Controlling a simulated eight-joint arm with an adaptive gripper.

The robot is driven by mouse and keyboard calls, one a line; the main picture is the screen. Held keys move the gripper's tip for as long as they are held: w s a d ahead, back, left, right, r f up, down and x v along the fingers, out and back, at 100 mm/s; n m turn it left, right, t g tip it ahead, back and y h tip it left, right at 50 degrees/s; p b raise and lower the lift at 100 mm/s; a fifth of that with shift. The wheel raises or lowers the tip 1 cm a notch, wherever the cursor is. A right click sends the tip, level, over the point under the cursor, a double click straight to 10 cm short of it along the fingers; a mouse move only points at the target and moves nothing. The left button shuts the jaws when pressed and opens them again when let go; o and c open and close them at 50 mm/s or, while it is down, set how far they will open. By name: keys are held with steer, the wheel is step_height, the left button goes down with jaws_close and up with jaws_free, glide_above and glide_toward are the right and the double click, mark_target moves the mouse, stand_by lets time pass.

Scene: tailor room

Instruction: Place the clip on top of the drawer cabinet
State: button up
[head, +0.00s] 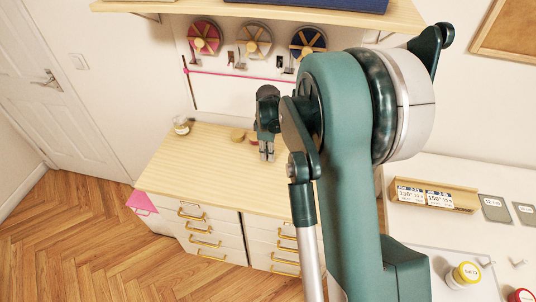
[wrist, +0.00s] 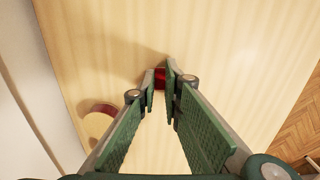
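The clip (wrist: 160,76) is a small dark red piece between my fingertips in the wrist view. My gripper (wrist: 160,92) is nearly closed, with the fingers on either side of the clip. In the head view my gripper (head: 267,156) points down over the light wooden top of the drawer cabinet (head: 205,160). I cannot make out the clip in the head view. The cabinet top (wrist: 235,60) fills most of the wrist view. Shadow lies around the fingertips, and I cannot tell whether the clip touches the top.
A round wooden piece with a red edge (wrist: 98,122) lies left of my fingers. A small jar (head: 181,126) stands at the cabinet's back left. A white table (head: 420,228) with lidded containers is at right. The cabinet's left half is clear.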

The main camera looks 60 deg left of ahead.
steer(key=o, duration=0.6)
steer(key=shift+f, duration=0.1)
step_height(320, 180, up, 12)
steer(key=shift+r, duration=0.15)
stand_by(0.5)
stand_by(0.5)
